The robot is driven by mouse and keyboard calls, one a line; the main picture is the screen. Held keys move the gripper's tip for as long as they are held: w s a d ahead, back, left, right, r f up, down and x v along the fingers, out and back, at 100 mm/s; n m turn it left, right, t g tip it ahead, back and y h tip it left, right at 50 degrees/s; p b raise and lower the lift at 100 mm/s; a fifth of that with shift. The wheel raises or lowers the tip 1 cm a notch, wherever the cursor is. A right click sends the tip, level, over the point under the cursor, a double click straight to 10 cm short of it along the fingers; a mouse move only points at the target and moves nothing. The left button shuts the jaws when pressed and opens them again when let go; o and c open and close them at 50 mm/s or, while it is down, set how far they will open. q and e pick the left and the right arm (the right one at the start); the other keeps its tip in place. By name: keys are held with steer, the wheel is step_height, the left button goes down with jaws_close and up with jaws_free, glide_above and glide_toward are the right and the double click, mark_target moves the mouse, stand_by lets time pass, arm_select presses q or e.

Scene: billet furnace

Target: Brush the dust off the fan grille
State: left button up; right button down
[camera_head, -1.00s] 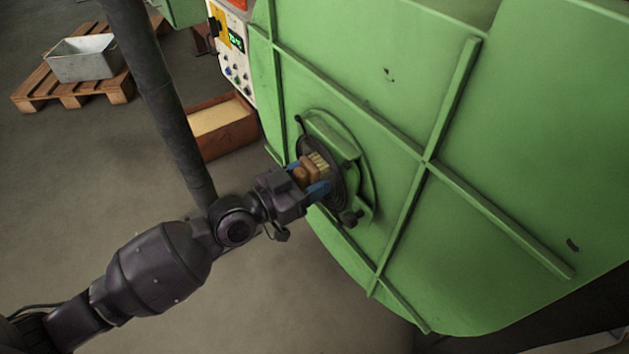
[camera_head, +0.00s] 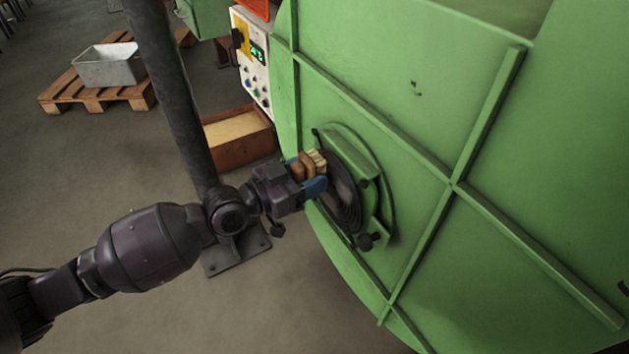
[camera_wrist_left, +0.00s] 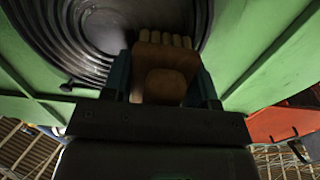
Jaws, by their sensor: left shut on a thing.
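The fan grille (camera_head: 343,190) is a dark round set of rings on the side of the green machine. My left gripper (camera_head: 309,178) is shut on a small brush (camera_head: 303,168) with a brown wooden body and pale bristles. The brush is at the left edge of the grille, bristles towards it. In the left wrist view the brush (camera_wrist_left: 166,72) sits between the blue fingers, its bristles overlapping the lower right of the grille (camera_wrist_left: 85,45). I cannot tell whether the bristles touch. Greyish dust shows near the grille's middle. My right gripper is not in view.
The green housing (camera_head: 430,130) with raised ribs fills the right side. A dark post (camera_head: 170,90) stands behind my left arm. A control panel (camera_head: 251,62), a brown box (camera_head: 239,138) and a pallet (camera_head: 75,92) with a grey bin (camera_head: 107,65) are further back.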

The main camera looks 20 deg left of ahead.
arm_select(q)
steer(key=shift+w+a, duration=0.35)
steer(key=shift+a, duration=0.05)
steer(key=shift+r, duration=0.1)
steer(key=v, duration=0.6)
stand_by(0.4)
steer(key=shift+s, duration=0.15)
steer(key=v, duration=0.3)
stand_by(0.4)
stand_by(0.7)
